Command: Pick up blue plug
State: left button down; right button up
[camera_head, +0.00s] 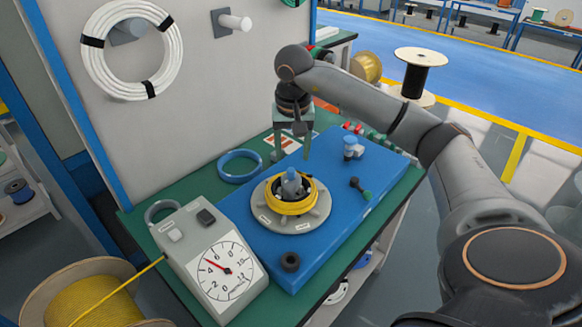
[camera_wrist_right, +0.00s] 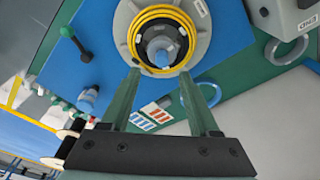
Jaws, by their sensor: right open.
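A blue plug-like piece (camera_head: 352,146) stands upright on the blue board (camera_head: 330,185), near its far right edge. It also shows in the right wrist view (camera_wrist_right: 88,97), left of the fingers. Another blue-grey plug-like piece (camera_head: 291,181) stands in the middle of a round grey fixture (camera_head: 316,217), inside a yellow cable coil (camera_head: 291,207). In the right wrist view this centre piece (camera_wrist_right: 160,52) lies just beyond and between the fingertips. My right gripper (camera_head: 293,152) is open and empty, above and behind the fixture, apart from both pieces. My left gripper is not in view.
A grey gauge box (camera_head: 187,245) stands at the front left of the green table (camera_head: 152,219). A blue ring (camera_head: 240,165) lies behind it. A wall panel (camera_head: 240,80) rises behind.

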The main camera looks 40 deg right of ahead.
aim_at(291, 169)
jog(key=f, duration=0.5)
jog(key=shift+w, duration=0.25)
jog(key=shift+r, duration=0.1)
grip_shut()
